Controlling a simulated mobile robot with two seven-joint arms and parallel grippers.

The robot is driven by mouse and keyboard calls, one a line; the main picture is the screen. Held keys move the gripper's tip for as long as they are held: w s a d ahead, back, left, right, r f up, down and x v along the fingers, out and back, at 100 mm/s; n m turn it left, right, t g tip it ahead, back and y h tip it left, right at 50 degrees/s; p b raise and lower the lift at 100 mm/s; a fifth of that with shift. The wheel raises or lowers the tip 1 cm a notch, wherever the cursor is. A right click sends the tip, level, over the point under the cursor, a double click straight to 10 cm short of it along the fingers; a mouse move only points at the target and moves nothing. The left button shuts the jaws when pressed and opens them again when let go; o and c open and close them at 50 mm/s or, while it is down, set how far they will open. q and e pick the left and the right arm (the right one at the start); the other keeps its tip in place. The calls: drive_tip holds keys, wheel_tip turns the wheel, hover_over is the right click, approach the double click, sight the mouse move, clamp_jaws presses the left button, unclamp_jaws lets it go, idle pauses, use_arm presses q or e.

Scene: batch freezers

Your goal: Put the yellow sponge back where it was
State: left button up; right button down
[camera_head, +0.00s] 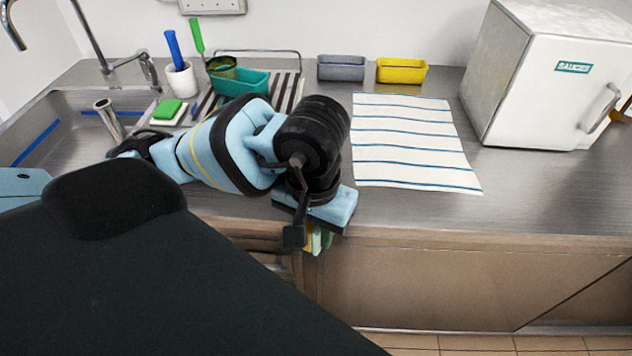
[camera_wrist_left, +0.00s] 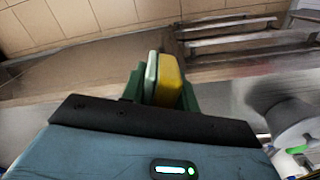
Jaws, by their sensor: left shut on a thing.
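The yellow sponge (camera_wrist_left: 170,82) is between the green fingers of my left gripper (camera_wrist_left: 160,90) in the left wrist view, with a pale slab (camera_wrist_left: 151,77) beside it. In the head view my left gripper (camera_head: 318,238) points down in front of the counter's front edge. Only a small bit of yellow (camera_head: 313,240) shows there, mostly hidden by my wrist. A green sponge (camera_head: 173,109) lies on a white dish (camera_head: 163,119) by the sink. My right gripper is not in view.
The counter holds a grey bin (camera_head: 341,68), a yellow bin (camera_head: 402,71), a teal bin (camera_head: 240,83), a white cup (camera_head: 182,80) with brushes, and a striped towel (camera_head: 412,140). A white freezer box (camera_head: 535,80) stands right. The right front counter is clear.

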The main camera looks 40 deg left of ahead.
use_arm(q)
drive_tip(key=w+a, duration=0.2)
drive_tip(key=w, duration=0.1)
drive_tip(key=w+a, duration=0.3)
drive_tip(key=w, duration=0.1)
drive_tip(key=w+a+f, duration=0.1)
drive_tip(key=w+a, duration=0.2)
drive_tip(key=shift+w+a+f, duration=0.1)
drive_tip(key=shift+w+a, duration=0.1)
drive_tip(key=shift+w, duration=0.15)
drive_tip(key=shift+w+a+f, duration=0.1)
drive_tip(key=shift+w+a, duration=0.3)
drive_tip(key=shift+w, duration=0.05)
drive_tip(key=shift+w+a+f+p, duration=0.1)
drive_tip(key=shift+f+p, duration=0.2)
drive_tip(key=shift+f, duration=0.05)
wheel_tip(320, 180, down, 3)
drive_tip(key=shift+r, duration=0.2)
drive_tip(key=shift+f, duration=0.1)
drive_tip(key=shift+f, duration=0.1)
drive_tip(key=shift+f, duration=0.15)
drive_tip(key=o, duration=1)
